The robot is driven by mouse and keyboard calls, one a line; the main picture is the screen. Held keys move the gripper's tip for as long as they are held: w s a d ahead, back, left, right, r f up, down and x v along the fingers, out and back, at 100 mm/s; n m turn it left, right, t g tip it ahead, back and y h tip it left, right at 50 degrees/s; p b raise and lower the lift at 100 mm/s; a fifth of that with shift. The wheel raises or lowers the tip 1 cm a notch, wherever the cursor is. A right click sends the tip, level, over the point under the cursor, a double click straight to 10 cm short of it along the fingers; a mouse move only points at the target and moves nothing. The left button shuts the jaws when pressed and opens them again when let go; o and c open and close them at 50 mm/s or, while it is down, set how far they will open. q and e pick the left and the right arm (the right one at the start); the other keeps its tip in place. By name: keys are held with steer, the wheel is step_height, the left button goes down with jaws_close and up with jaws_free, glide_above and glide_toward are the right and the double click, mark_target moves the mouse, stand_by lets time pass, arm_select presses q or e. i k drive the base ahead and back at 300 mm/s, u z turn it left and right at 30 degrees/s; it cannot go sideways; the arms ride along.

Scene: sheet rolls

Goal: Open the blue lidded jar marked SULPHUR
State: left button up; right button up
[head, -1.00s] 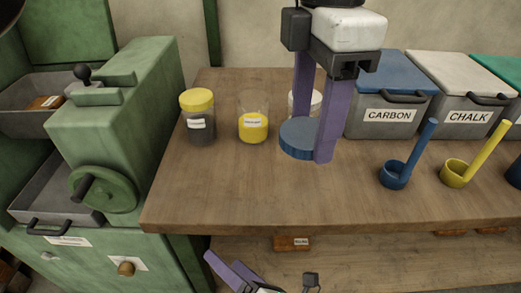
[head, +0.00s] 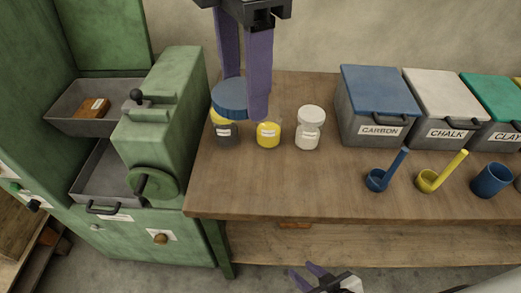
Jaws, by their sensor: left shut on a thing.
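My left gripper (head: 243,103) is shut on a round blue lid (head: 229,92), its purple fingers at the lid's sides. In the picture the lid covers part of the yellow-lidded jar behind it. The glass jar with yellow powder (head: 268,134) stands upright and uncovered on the bench to the right of the lid. Its label is too small to read surely, and a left gripper finger hides part of its rim. My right gripper (head: 306,272) is open and empty at the bottom, in front of the bench.
A yellow-lidded jar (head: 227,133) with dark contents and a white-lidded jar (head: 309,130) flank the open jar. CARBON (head: 380,115) and CHALK (head: 445,115) bins, ladles and a blue cup (head: 491,179) are right. A green machine (head: 160,125) is left. The bench (head: 270,185) is clear in front.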

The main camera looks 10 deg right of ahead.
mark_target(268, 130)
steer(key=u, duration=0.2)
steer(key=k, duration=0.3)
steer(key=z, duration=1.25)
steer(key=i, duration=0.85)
steer(key=u, duration=0.05)
